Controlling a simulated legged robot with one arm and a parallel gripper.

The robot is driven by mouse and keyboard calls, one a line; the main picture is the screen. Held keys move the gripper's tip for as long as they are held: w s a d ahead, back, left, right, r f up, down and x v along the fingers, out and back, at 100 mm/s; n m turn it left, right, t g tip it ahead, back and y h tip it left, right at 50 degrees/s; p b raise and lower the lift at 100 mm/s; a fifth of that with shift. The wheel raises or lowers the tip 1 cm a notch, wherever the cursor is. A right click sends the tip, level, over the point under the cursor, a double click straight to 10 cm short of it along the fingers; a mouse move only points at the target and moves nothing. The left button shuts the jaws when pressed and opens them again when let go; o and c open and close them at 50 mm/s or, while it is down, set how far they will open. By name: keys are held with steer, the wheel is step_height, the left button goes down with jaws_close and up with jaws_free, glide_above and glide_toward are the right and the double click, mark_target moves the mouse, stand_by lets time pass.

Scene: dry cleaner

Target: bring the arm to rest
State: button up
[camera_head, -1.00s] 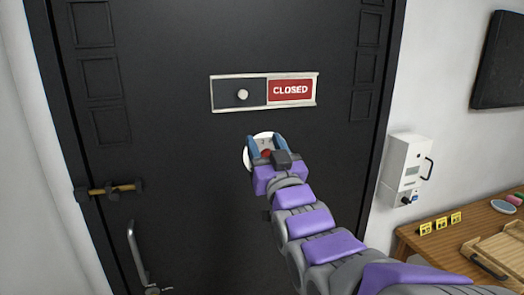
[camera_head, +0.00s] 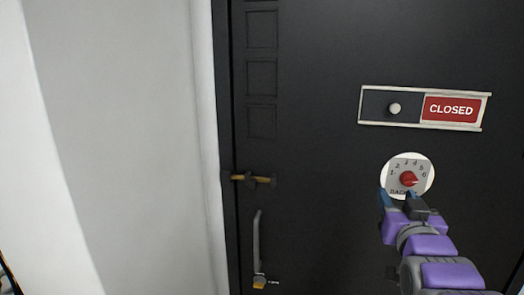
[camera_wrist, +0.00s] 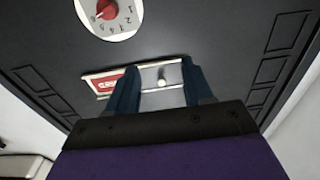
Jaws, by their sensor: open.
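My gripper (camera_head: 403,203) is at the lower right of the head view, open and empty, in front of the black door (camera_head: 320,165). It appears just below a round white dial (camera_head: 397,165) with a red knob (camera_head: 408,179). The knob's pale mark points near the 6. In the wrist view my open gripper (camera_wrist: 158,85) has nothing between its two blue fingers. The dial (camera_wrist: 122,25) and the sliding sign (camera_wrist: 103,86) show beyond them, upside down.
The CLOSED sign (camera_head: 451,109) is above the dial. A brass latch bar (camera_head: 252,179) and a metal door handle (camera_head: 257,250) are at the door's left side. A plain pale wall (camera_head: 120,150) fills the left.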

steer(key=s+a+f+g+y, duration=0.1)
steer(key=s+a+f+g, duration=0.25)
steer(key=f, duration=0.35)
steer(key=s+a+f+n+g+y, duration=0.1)
steer(key=s+a+f+g, duration=0.2)
steer(key=f, duration=0.4)
steer(key=s+a+f+g+y, duration=0.1)
steer(key=s+a+f+g, duration=0.1)
steer(key=s+f+g, duration=0.35)
steer(key=s+a+f+g, duration=0.2)
steer(key=s, duration=0.4)
steer(key=s+a+f+n+g, duration=0.1)
steer(key=s+a+f+g, duration=0.1)
steer(key=s, duration=0.4)
steer(key=s+a+f+g+y, duration=0.1)
steer(key=s+a+f+g, duration=0.1)
steer(key=s+g, duration=0.2)
steer(key=shift+s+a+f+n, duration=0.25)
steer(key=shift+s+a+n, duration=0.05)
steer(key=shift+s, duration=0.65)
steer(key=shift+c, duration=0.8)
